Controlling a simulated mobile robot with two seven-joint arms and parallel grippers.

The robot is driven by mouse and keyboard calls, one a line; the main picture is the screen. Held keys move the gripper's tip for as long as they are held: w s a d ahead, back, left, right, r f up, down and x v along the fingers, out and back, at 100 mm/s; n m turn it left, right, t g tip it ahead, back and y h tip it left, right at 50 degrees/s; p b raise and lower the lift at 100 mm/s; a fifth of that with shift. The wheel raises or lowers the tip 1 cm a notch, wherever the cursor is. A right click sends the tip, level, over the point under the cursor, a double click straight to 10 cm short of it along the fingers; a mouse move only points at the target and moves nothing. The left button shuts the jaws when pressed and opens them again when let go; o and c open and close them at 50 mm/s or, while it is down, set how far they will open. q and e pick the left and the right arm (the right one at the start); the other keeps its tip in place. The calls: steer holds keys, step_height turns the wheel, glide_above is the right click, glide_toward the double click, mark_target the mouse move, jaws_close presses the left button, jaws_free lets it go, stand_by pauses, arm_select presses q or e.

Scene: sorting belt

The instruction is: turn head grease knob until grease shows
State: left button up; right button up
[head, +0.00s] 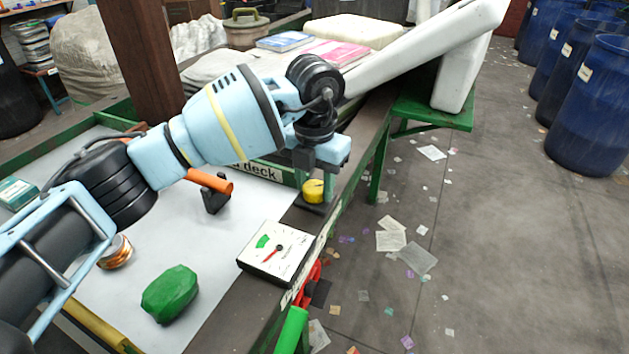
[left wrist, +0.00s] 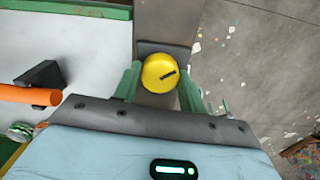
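The yellow knob (head: 314,191) sits on the dark rail by the sign ending in "deck". It also shows in the left wrist view (left wrist: 160,73) as a round cap with a short dark slanted mark. My left gripper (head: 321,172) is right above and around it, pointing down. In the left wrist view its two green fingers (left wrist: 160,88) flank the knob, and their inner edges meet its rim on both sides, so it looks gripped. I see no grease around the knob. My right gripper is not in view.
A square gauge (head: 275,251) with a red needle lies on the rail nearby. A green lump (head: 170,294) and a coil of copper-coloured wire (head: 116,252) lie on the pale belt (head: 217,278). An orange bar (head: 211,182) on a black bracket is left of the knob. Blue barrels (head: 592,105) stand right.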

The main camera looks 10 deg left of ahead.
arm_select(q)
steer(key=shift+c, duration=1.4)
steer(key=shift+m, duration=0.3)
steer(key=shift+r+m+p, duration=0.1)
steer(key=shift+m+p, duration=0.25)
steer(key=shift+m, duration=2.75)
steer(key=o, duration=1)
